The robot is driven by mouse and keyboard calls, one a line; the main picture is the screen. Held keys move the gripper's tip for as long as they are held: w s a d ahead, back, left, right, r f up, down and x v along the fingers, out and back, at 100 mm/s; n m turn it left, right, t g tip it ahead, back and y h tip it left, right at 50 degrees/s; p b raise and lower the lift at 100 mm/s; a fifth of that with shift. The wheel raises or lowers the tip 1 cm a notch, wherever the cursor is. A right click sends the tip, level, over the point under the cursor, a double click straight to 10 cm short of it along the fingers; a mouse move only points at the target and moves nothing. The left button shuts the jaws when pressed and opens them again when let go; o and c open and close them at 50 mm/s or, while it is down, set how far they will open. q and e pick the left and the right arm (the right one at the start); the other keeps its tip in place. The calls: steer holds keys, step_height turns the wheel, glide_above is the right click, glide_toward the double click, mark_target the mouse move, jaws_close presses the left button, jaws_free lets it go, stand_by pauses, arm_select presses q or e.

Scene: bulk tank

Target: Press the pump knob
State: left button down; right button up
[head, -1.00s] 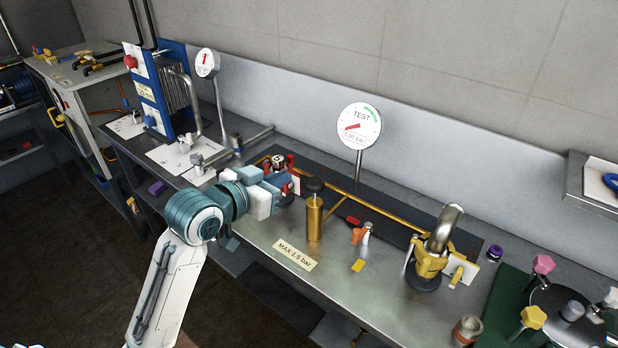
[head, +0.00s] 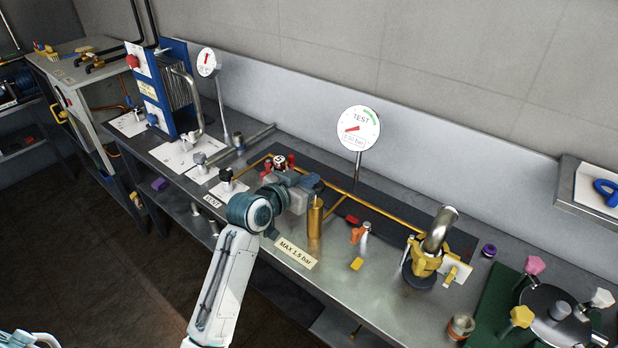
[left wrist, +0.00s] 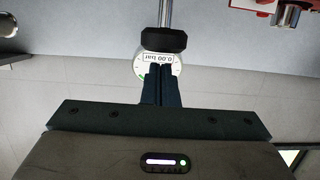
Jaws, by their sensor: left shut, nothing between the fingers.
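The pump is an upright brass cylinder (head: 314,222) on the bench, seen in the head view. In that view its black knob is largely hidden by my left gripper (head: 314,184), which is at the pump's top. In the left wrist view the picture is upside down, and the black pump knob (left wrist: 163,39) shows on its metal rod just past the left fingertips (left wrist: 161,68). The left fingers are shut with nothing between them. I cannot tell whether they touch the knob. My right gripper is not in view.
The round TEST gauge (head: 358,129) stands behind the pump; the left wrist view shows it reading 0.00 bar. A yellow clamp with a steel elbow (head: 428,255), an orange-handled valve (head: 358,234) and a MAX 1.5 bar label (head: 296,253) are nearby.

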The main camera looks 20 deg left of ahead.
arm_select(q)
steer(key=shift+f, duration=0.4)
step_height(320, 180, down, 4)
steer(key=shift+r+b, duration=0.25)
steer(key=shift+b, duration=0.75)
steer(key=shift+r, duration=0.1)
